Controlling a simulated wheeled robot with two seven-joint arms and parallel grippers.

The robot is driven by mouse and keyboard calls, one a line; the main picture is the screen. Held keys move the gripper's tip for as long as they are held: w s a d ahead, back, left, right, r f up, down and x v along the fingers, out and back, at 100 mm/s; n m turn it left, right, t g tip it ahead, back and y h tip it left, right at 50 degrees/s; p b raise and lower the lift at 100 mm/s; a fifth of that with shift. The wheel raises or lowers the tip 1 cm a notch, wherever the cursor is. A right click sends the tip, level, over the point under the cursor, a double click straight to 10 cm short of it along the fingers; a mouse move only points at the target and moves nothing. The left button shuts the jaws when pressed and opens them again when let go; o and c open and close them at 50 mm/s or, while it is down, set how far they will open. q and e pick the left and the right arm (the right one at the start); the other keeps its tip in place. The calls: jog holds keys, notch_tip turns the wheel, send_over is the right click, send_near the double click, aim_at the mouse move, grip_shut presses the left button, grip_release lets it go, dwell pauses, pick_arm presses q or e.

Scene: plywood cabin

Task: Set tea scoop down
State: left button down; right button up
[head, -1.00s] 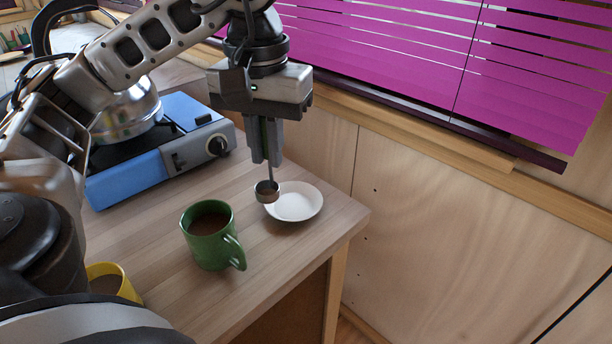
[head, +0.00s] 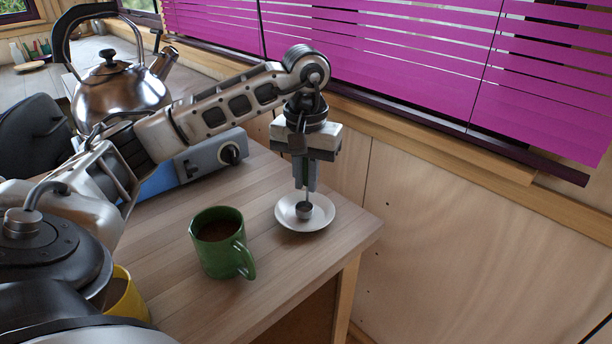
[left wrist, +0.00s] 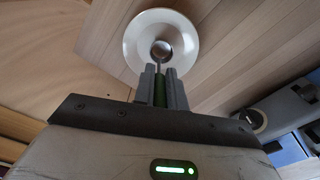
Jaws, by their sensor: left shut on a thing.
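The tea scoop (head: 304,210) is a small metal cup on a thin upright handle. My left gripper (head: 305,187) points down and is shut on the handle. The scoop's cup is over the middle of a white saucer (head: 284,212) near the counter's corner; I cannot tell whether it touches. In the left wrist view the scoop cup (left wrist: 161,50) shows inside the saucer's rim (left wrist: 190,30), just beyond the fingertips (left wrist: 160,75). My right gripper is not in view.
A green mug (head: 219,250) with a dark drink stands left of the saucer. A yellow mug (head: 122,300) is partly hidden by my arm. A steel kettle (head: 120,90) and a blue stove (head: 160,182) are at the back left. The counter's right edge is close to the saucer.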

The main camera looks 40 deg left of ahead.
pick_arm(q)
jog(key=shift+f, duration=0.1)
jog(key=shift+f, duration=0.1)
jog(key=c, duration=1.4)
grip_release()
jog(key=shift+c, duration=0.2)
